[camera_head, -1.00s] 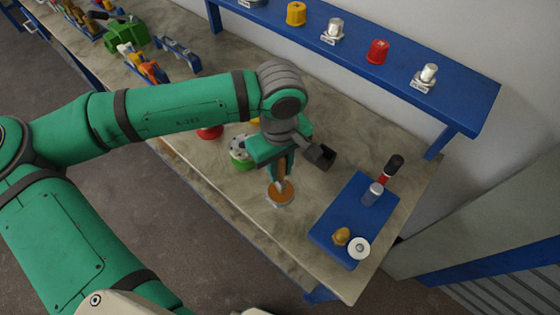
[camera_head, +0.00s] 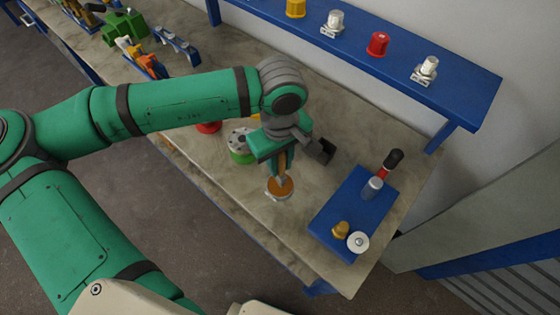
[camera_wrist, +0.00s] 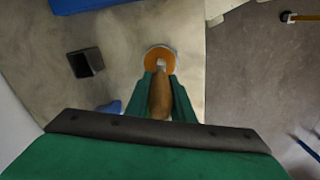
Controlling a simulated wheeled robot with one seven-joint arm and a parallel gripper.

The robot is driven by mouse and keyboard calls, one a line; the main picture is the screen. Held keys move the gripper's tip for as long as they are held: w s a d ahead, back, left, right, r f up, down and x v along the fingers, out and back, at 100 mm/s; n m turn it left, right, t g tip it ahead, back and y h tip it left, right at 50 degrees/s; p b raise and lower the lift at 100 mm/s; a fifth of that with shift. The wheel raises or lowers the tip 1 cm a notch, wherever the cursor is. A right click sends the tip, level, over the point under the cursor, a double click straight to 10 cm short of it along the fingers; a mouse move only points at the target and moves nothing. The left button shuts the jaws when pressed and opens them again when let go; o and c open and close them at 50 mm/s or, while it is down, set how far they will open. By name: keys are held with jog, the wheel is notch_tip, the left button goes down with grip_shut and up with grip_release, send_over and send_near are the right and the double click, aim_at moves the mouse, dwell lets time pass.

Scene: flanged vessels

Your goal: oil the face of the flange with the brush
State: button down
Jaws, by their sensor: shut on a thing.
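My gripper (camera_head: 282,166) is shut on the brush (camera_head: 283,161), whose brown handle points down between the fingers. The brush handle also shows in the wrist view (camera_wrist: 160,98), between my green fingers (camera_wrist: 161,88). Its lower end is over the middle of a round orange-brown disc (camera_head: 280,188) with a pale rim on the bench; I cannot tell if it touches. The disc also shows in the wrist view (camera_wrist: 160,57). A green vessel with a grey, holed flange (camera_head: 239,139) stands behind and left of my gripper, partly hidden by it.
A blue tray (camera_head: 335,222) at the right holds a red-and-black item, a grey cylinder, a brass piece and a white ring. A dark hollow block (camera_head: 321,150) is beside my gripper. A red piece (camera_head: 208,127) is partly hidden by my arm. A blue shelf (camera_head: 465,92) runs behind.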

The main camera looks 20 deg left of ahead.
jog(key=shift+f, duration=0.55)
dwell(1.4)
jog(key=shift+r, duration=3.55)
jog(key=shift+f, duration=3.5)
